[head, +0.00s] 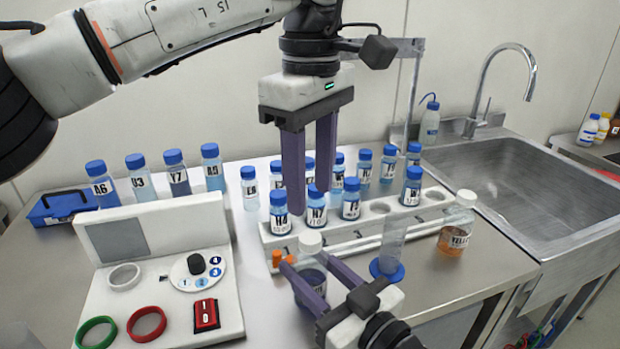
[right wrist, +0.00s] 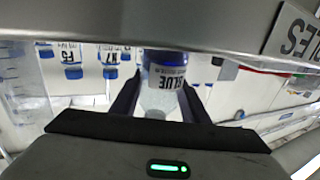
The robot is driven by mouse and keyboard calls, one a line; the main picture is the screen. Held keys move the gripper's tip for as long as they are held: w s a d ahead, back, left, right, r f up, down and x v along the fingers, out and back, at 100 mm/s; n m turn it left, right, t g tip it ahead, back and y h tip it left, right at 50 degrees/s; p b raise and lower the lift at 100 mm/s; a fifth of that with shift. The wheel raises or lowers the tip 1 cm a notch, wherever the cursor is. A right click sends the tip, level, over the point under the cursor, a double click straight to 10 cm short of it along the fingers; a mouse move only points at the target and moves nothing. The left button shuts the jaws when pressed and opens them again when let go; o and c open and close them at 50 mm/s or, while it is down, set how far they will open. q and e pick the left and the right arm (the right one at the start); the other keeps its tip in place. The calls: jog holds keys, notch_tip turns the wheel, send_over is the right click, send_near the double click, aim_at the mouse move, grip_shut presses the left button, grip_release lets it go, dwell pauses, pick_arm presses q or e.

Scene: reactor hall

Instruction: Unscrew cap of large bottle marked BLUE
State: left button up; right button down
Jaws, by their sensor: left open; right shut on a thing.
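The large bottle marked BLUE (head: 312,277) stands at the front of the bench with its white cap (head: 310,243) on top. My right gripper (head: 306,263) is shut on the bottle's body, one purple finger on each side. The right wrist view shows the bottle (right wrist: 163,85) between the dark fingers, with its BLUE label readable. My left gripper (head: 309,200) is open and empty, fingers pointing down, above and slightly behind the white cap, apart from it.
A white rack (head: 350,235) with several small blue-capped bottles stands just behind. A graduated cylinder (head: 391,245) and the YELLOW bottle (head: 456,225) are to the right. A white control panel (head: 155,270) is at left; the sink (head: 520,190) is at right.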

aim_at(310, 236)
pick_arm(q)
jog(key=m, duration=0.8)
jog(key=shift+m, duration=0.4)
jog(key=m, duration=0.7)
jog(key=shift+f+m, duration=0.3)
jog(key=shift+f, duration=3.7)
